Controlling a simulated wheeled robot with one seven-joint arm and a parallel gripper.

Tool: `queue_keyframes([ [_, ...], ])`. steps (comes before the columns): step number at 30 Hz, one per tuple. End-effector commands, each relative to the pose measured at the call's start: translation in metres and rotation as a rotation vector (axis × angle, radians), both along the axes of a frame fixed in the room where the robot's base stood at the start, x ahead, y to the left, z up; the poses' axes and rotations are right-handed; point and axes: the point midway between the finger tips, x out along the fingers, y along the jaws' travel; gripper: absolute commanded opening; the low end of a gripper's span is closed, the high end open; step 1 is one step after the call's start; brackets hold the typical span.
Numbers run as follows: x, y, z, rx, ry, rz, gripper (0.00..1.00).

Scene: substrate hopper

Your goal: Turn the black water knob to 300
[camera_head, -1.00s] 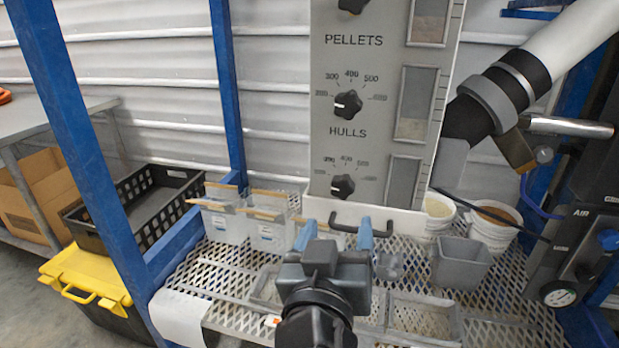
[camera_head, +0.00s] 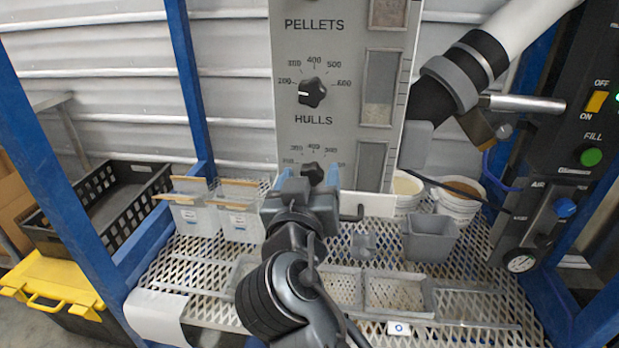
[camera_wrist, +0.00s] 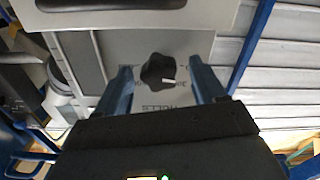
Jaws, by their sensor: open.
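The black water knob (camera_head: 312,171) is the lowest knob on the grey panel (camera_head: 291,115). In the head view its lower part is hidden behind my gripper. My gripper (camera_head: 308,177) is open, with its blue fingers pointing at the panel on either side of the knob. In the wrist view, which is upside down, the knob (camera_wrist: 156,70) sits between the two fingers (camera_wrist: 160,72), with a gap on each side. Its white mark points right there, toward the low end of the scale. The scale numbers around it are partly covered.
The hulls knob (camera_head: 311,92) is directly above. A black handle (camera_head: 352,216) is at the panel's bottom edge, right of my gripper. Clear bins (camera_head: 238,222), a grey bin (camera_head: 428,239) and white buckets (camera_head: 458,205) stand on the mesh shelf (camera_head: 470,305).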

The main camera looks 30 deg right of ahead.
Motion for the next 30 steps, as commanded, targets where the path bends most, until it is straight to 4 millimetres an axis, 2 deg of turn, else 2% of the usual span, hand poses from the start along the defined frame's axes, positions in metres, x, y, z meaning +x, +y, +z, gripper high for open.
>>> queue_keyframes([
  [2, -0.0001, 0.0, -0.0002, 0.0, 0.0, 0.0, 0.69],
  [20, -0.0004, 0.0002, -0.0003, -0.001, 0.001, 0.0, 0.13],
  [30, -0.0005, 0.0001, -0.0046, 0.049, -0.036, -0.001, 0.13],
])
